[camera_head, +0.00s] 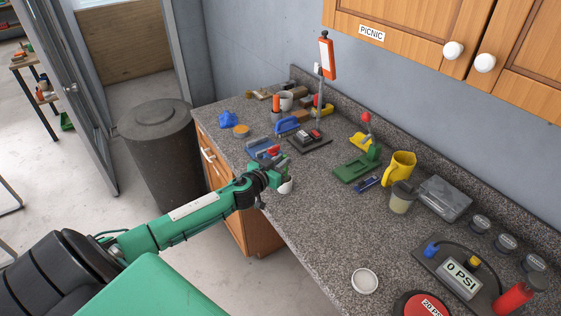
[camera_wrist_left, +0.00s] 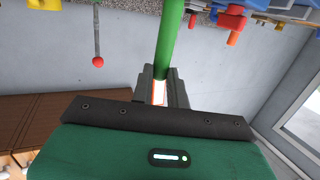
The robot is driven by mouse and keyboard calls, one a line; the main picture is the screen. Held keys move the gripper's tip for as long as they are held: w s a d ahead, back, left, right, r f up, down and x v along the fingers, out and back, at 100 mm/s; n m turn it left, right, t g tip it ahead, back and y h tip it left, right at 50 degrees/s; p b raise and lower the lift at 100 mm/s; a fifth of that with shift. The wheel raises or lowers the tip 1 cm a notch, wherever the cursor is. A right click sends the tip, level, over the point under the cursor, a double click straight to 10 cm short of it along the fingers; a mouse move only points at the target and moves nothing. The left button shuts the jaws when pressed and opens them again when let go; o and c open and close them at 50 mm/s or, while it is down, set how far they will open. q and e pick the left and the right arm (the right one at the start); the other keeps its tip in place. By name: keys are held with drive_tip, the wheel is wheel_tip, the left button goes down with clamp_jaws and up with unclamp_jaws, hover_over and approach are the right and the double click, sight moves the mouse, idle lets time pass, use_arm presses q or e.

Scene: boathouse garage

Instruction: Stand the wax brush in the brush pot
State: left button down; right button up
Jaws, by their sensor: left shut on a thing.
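My left gripper (camera_head: 277,177) is over the near edge of the speckled counter. In the left wrist view it (camera_wrist_left: 164,88) is shut on a green rod-like handle (camera_wrist_left: 170,45), which I take to be the wax brush. The handle runs from between the fingers towards the counter side of that picture; its far end is cut off. A small white rounded piece (camera_head: 285,187) shows just below the fingers in the head view; I cannot tell what it belongs to. A grey cup with a dark rim (camera_head: 401,199) stands upright farther right and may be the brush pot. My right gripper is not in view.
A blue tool (camera_head: 262,148) is close behind the gripper. Cabinets (camera_head: 420,35) hang above.

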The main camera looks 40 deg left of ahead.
use_arm(q)
drive_tip(key=c, duration=1.4)
unclamp_jaws()
drive_tip(key=shift+o, duration=0.5)
drive_tip(key=s+r+b, duration=0.1)
drive_tip(key=s+b, duration=0.3)
drive_tip(key=s, duration=0.9)
drive_tip(key=shift+s+r, duration=0.3)
drive_tip(key=shift+s, duration=0.1)
